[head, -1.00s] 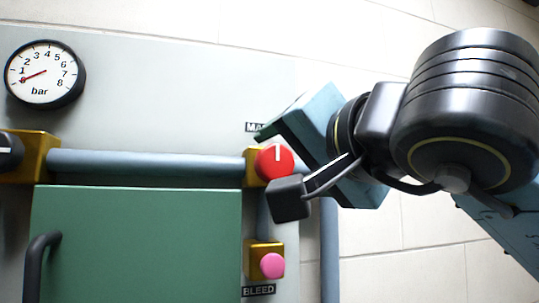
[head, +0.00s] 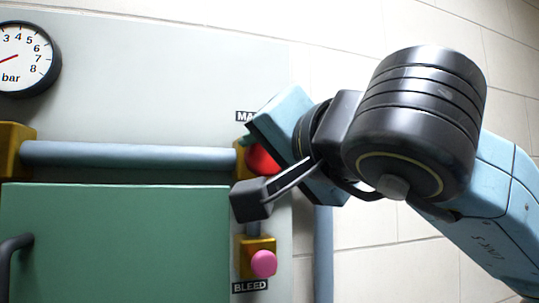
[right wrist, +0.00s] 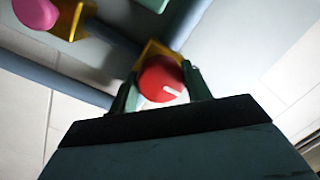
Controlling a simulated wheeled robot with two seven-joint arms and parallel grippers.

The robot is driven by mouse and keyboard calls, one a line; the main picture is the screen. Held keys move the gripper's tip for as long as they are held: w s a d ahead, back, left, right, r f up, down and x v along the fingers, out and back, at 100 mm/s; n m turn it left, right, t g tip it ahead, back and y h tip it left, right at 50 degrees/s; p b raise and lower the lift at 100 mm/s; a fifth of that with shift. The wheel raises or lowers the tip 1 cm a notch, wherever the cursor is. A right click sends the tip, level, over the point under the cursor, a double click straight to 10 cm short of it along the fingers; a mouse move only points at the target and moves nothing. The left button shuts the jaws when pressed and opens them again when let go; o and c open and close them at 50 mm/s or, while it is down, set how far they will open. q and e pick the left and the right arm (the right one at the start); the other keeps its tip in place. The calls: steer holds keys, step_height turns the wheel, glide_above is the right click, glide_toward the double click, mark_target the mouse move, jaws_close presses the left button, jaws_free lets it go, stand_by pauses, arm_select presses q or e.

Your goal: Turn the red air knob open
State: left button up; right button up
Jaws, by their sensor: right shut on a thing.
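The round red air knob (head: 262,160) sits on a brass block at the right end of a grey pipe in the head view. My right gripper (head: 258,148) covers much of it there, and its white mark is hidden. In the right wrist view the red knob (right wrist: 160,80) lies between the two green fingers of my right gripper (right wrist: 161,87), which is shut on it. A white line on the knob's face points to the lower right in that view. My left gripper is not in view.
A pink BLEED button (head: 263,263) is below the knob. A green door (head: 115,240) with a dark handle (head: 15,248) is at lower left. A pressure gauge (head: 22,58) is cut off at upper left. A vertical pipe (head: 323,255) runs at the right.

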steer(key=shift+b, duration=0.45)
steer(key=m+b, duration=0.5)
steer(key=b, duration=0.2)
steer(key=m+t+b, duration=0.1)
steer(key=m+b, duration=0.5)
steer(key=b, duration=0.2)
steer(key=shift+s+t, duration=0.1)
steer(key=shift+t, duration=0.2)
steer(key=m+h+b, duration=0.1)
steer(key=m+b, duration=0.2)
steer(key=m, duration=0.1)
steer(key=shift+t, duration=0.3)
steer(key=shift+r+m+h+b, duration=0.15)
steer(key=shift+m+b, duration=0.4)
steer(key=shift+m, duration=0.6)
steer(key=shift+m+h+b, duration=0.15)
steer(key=shift+m+b, duration=0.35)
steer(key=shift+m, duration=0.65)
steer(key=o, duration=1)
steer(key=shift+c, duration=0.2)
